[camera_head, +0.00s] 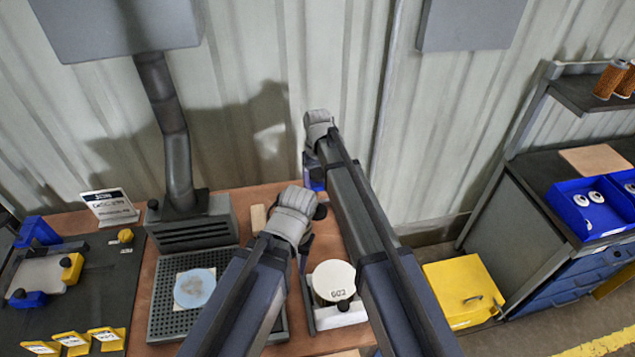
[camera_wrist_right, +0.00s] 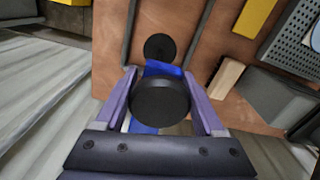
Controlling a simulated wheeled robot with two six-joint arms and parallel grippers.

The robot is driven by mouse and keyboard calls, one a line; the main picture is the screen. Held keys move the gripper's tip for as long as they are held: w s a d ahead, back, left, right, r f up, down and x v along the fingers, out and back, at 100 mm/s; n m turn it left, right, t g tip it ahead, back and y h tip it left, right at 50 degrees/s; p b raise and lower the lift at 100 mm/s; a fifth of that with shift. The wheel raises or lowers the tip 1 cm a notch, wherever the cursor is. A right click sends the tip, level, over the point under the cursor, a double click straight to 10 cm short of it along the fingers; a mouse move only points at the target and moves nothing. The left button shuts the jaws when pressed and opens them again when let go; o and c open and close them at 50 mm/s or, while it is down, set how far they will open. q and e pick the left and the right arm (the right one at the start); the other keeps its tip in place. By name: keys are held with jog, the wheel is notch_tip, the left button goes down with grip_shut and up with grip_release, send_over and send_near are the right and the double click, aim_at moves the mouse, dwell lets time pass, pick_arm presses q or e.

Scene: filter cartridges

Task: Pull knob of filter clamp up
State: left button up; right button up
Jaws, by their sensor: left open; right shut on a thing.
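The filter clamp shows in the right wrist view as a blue part (camera_wrist_right: 163,70) with a round black knob (camera_wrist_right: 160,102) in front of it. My right gripper (camera_wrist_right: 163,100) has its purple fingers on both sides of this knob and is shut on it. In the head view my right gripper (camera_head: 314,166) is the upper one, beside a small blue part, mostly hidden by my arm. My left gripper (camera_head: 305,243) is lower, open, and partly hidden by its wrist. A second black knob (camera_wrist_right: 160,47) stands beyond the blue part.
A white round cartridge marked 602 (camera_head: 334,280) sits in a holder at the bench front. A perforated tray (camera_head: 162,316) with a pale blue disc is at left. A wooden block (camera_wrist_right: 225,78) lies nearby. A yellow box (camera_head: 462,288) stands right of the bench; the wall is behind.

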aim_at(318, 173)
grip_shut()
dwell(0.3)
notch_tip(318, 173, up, 5)
jog(key=p, duration=0.5)
jog(key=shift+f, duration=0.1)
jog(key=o, duration=0.6)
grip_release()
